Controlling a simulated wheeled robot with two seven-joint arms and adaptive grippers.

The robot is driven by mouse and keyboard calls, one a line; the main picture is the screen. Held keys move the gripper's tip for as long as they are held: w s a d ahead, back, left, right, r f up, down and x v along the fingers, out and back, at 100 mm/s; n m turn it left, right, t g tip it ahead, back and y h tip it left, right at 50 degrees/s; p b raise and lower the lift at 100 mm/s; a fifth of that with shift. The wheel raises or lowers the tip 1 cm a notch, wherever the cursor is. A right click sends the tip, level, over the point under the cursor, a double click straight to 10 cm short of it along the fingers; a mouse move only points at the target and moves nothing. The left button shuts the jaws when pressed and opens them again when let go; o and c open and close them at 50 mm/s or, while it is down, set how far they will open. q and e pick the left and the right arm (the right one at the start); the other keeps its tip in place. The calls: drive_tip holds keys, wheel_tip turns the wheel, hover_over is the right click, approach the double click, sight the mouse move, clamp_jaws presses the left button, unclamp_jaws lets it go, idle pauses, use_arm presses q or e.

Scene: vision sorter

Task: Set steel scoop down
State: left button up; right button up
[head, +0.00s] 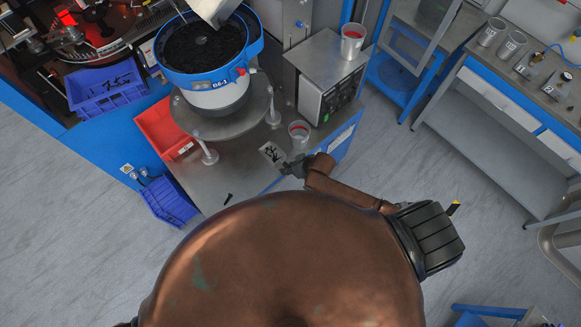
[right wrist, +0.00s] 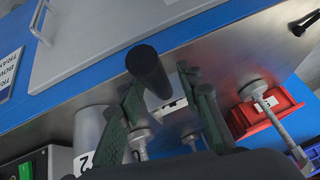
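A dark cylindrical handle (right wrist: 148,68), which looks like the scoop's, stands between my right fingers in the right wrist view. Its thick end points toward the camera. My left gripper is not in view.
A red bin (head: 165,130) and the bowl feeder (head: 205,60) are to the left. A small black part (head: 228,198) lies near the bench's front edge. Bare bench lies between.

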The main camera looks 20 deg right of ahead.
drive_tip(key=v, duration=1.2)
drive_tip(key=shift+p, duration=0.45)
drive_tip(key=s+d+f+m+h, duration=0.1)
drive_tip(key=s+d+f+h, duration=0.15)
drive_tip(key=d+f, duration=0.65)
drive_tip(key=s+d+f+m+h, duration=0.1)
drive_tip(key=s+d+f, duration=0.25)
drive_tip(key=f, duration=0.95)
drive_tip(key=s+d+f+g, duration=0.2)
drive_tip(key=s+d+f, duration=0.1)
drive_tip(key=s+f, duration=0.75)
drive_tip(key=s+a+f+g, duration=0.1)
drive_tip(key=s+f, duration=0.3)
drive_tip(key=s, duration=0.6)
drive_tip(key=s+a+f+g, duration=0.1)
drive_tip(key=s+a+f, duration=0.2)
drive_tip(key=s, duration=0.8)
drive_tip(key=shift+s+a+f+n, duration=0.2)
drive_tip(key=shift+a+f+n, duration=0.1)
drive_tip(key=shift+f, duration=0.25)
drive_tip(key=shift+h, duration=0.25)
